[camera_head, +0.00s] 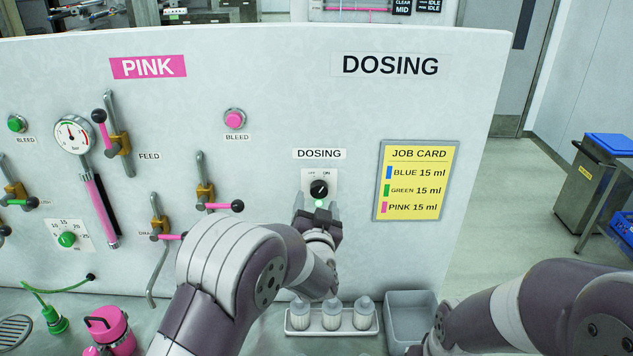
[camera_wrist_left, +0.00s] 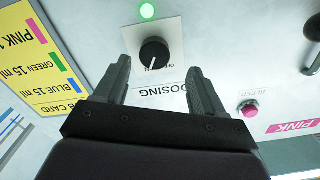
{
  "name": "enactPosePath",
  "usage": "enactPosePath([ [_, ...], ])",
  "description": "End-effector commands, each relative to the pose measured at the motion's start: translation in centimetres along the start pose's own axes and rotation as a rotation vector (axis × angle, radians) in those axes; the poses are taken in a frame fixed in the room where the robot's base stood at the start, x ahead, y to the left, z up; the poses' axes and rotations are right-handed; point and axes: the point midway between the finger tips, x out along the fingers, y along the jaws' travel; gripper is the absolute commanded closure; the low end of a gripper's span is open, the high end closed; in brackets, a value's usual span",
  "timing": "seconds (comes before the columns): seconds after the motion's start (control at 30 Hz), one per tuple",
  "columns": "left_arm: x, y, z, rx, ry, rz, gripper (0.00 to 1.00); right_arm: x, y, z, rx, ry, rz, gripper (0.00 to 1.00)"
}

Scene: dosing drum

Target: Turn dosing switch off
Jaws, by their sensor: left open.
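The dosing switch is a black round knob (camera_head: 319,189) on a small white plate under the DOSING label, with OFF at left and ON at right. Its pale mark points up and slightly to the right, towards ON. A green lamp (camera_head: 319,203) below the knob is lit. In the left wrist view the picture is upside down, and the knob (camera_wrist_left: 154,53) and the lit lamp (camera_wrist_left: 147,11) show clearly. My left gripper (camera_head: 318,207) is open just in front of the panel, its fingers apart, with the knob beyond the gap between the tips. My right gripper is not in view.
The yellow job card (camera_head: 416,181) is on the panel right of the switch. Below stand several white bottles in a tray (camera_head: 295,329) and an empty grey bin (camera_head: 411,306). My right arm is at lower right.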

Motion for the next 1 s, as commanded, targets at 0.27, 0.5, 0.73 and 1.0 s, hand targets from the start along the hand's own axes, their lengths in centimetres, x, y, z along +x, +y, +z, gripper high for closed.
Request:
enactPosePath([
  [0.27,4.1,-0.1,-0.2,0.0,-0.001,0.001,0.3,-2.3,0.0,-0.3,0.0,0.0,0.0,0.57],
  [0.5,4.6,0.0,0.1,0.0,-0.001,0.002,0.3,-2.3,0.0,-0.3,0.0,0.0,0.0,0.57],
  [0.73,4.6,0.0,0.1,-0.001,-0.001,0.002,0.73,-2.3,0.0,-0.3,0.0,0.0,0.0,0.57],
  [1.0,4.6,0.1,0.1,-0.006,0.0,0.002,0.86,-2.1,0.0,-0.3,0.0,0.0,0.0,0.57],
])
